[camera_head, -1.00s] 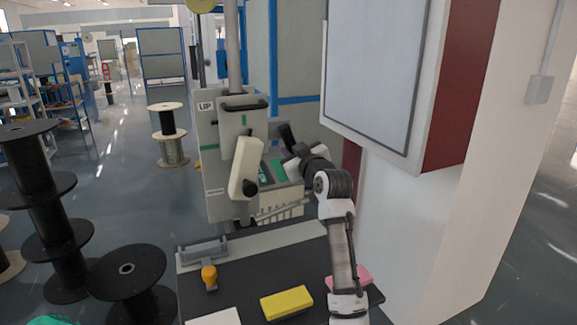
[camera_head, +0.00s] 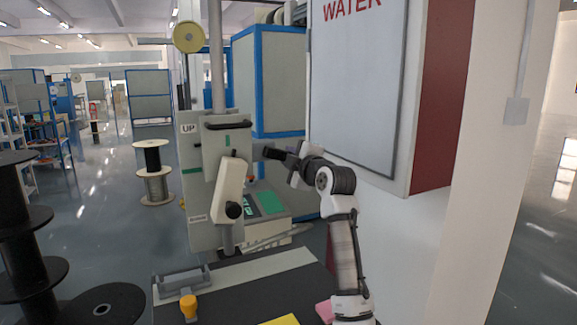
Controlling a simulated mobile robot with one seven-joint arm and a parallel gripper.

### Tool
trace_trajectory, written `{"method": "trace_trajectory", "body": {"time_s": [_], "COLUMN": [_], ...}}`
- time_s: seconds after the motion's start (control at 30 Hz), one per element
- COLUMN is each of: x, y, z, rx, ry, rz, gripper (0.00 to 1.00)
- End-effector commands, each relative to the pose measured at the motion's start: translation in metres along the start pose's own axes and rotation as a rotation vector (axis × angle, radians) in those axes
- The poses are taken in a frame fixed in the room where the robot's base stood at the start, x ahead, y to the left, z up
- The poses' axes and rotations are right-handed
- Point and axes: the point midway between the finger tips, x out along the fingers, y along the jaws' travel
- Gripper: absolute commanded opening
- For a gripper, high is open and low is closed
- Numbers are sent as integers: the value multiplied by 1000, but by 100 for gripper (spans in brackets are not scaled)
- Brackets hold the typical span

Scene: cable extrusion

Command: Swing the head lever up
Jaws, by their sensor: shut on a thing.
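The grey-cream machine head (camera_head: 228,138) stands upright, with a black bar across its top and an "UP" label (camera_head: 188,128) beside it. A cream arm-like part with a black knob (camera_head: 234,210) hangs on its front, slightly tilted. My gripper (camera_head: 264,152) is at the right side of the head, reaching in from the right, with its dark end roughly level. It is shut on what I take to be the head lever. The held part is small and mostly hidden by the gripper, so I cannot make out the lever's angle.
The white cabinet (camera_head: 357,85) marked "WATER" stands close on the right of my arm. The dark bench (camera_head: 245,285) in front holds a yellow block (camera_head: 282,320), a pink block (camera_head: 325,311) and an orange-knobbed fixture (camera_head: 188,303). Black spools (camera_head: 104,308) stand at left.

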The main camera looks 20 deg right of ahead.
Motion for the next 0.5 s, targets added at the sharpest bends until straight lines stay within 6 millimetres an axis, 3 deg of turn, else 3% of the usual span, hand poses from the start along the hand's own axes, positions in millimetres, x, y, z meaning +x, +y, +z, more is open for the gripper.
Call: {"method": "trace_trajectory", "body": {"time_s": [0.5], "x": [0], "y": [10], "z": [-1], "rx": [-160], "ry": [0], "rz": [2], "gripper": [0]}}
